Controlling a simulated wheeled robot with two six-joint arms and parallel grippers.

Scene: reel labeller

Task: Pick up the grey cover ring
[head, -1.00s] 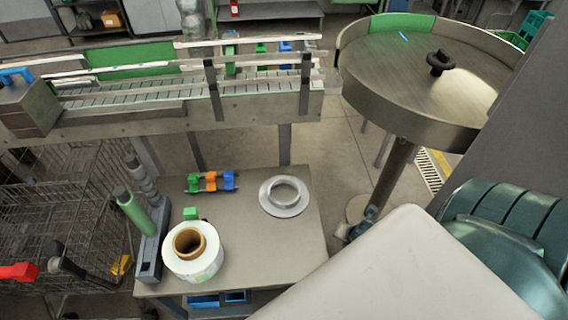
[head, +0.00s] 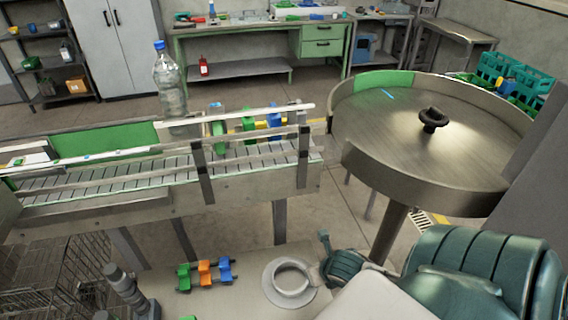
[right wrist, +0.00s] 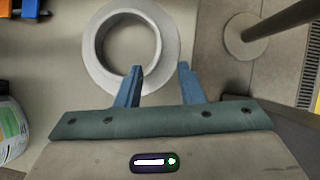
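The grey cover ring (head: 288,282), a flat flange with a raised round collar, lies on the small table near the bottom of the head view. It also shows at the top of the right wrist view (right wrist: 92,62). My right gripper (right wrist: 160,70) is open and empty, its two blue fingers apart. In the right wrist view one finger overlaps the ring's lower right part and the other is beyond its outer edge. I cannot tell whether they touch. In the head view my right gripper (head: 325,258) is at the ring's right side. My left gripper is not in view.
Green, orange and blue clips (head: 205,273) sit left of the ring on the table (head: 240,262). A conveyor (head: 160,180) stands behind, with a bottle (head: 169,85) beyond. A round turntable (head: 410,150) stands at the right.

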